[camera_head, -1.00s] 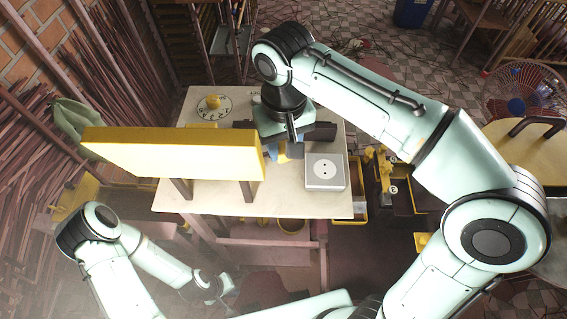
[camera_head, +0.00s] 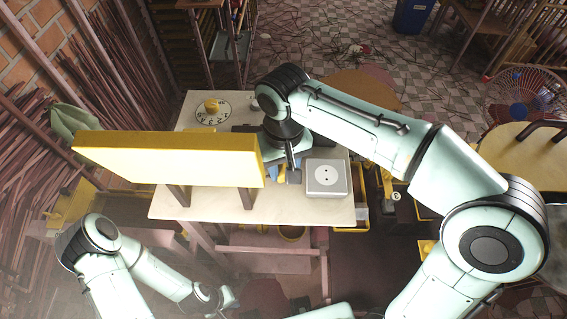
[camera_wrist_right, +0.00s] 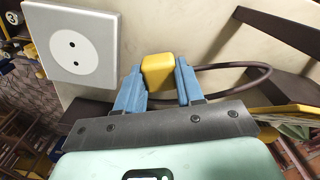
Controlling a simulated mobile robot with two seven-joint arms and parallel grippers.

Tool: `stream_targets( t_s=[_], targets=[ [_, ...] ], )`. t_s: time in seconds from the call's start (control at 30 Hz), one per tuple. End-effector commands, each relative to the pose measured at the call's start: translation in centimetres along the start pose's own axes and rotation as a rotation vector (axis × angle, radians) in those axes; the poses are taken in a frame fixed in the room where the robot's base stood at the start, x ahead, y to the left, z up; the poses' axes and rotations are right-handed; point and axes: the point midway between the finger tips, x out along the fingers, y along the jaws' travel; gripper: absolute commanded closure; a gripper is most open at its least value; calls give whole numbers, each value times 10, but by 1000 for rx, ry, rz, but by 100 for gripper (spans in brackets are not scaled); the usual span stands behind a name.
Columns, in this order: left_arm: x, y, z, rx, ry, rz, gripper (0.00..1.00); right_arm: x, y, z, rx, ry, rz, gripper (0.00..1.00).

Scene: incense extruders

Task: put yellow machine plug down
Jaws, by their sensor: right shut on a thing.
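The yellow plug (camera_wrist_right: 158,74) is held between the two blue fingers of my right gripper (camera_wrist_right: 160,88) in the right wrist view. A dark cord (camera_wrist_right: 240,67) curves off to the right behind the fingers. In the head view my right gripper (camera_head: 283,170) is low over the table, just left of the white socket box (camera_head: 327,178); the plug is hard to make out there. The socket box, with a round two-hole face, also shows at upper left in the wrist view (camera_wrist_right: 72,45). My left gripper (camera_head: 218,298) is low at the bottom, its fingers unclear.
A large yellow-topped panel (camera_head: 165,158) on dark legs stands on the left of the pale table (camera_head: 300,212). A dial with a yellow knob (camera_head: 212,106) lies behind it. Yellow bins stand beyond the table's right edge. The table's front strip is clear.

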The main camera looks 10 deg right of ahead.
Motion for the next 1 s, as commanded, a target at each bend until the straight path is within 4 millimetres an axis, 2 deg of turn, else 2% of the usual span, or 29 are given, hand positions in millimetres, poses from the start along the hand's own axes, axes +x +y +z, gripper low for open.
stream_targets(
  t_s=[0.3,0.33,0.4,0.77,0.87,1.0],
  targets=[
    [4,-2,2,-1,-3,-1,100,7,0,0,0,0,0,100],
    [4,-2,2,-1,-3,-1,100,7,0,0,0,0,0,53],
    [4,-2,2,-1,-3,-1,100,7,0,0,0,0,0,37],
    [0,0,0,0,0,0,100,0,0,0,0,1,0,37],
    [-7,4,-3,2,5,2,100,-14,0,-1,0,4,0,37],
    [-15,8,-8,4,11,4,100,-43,0,-1,0,6,-1,37]
  ],
)
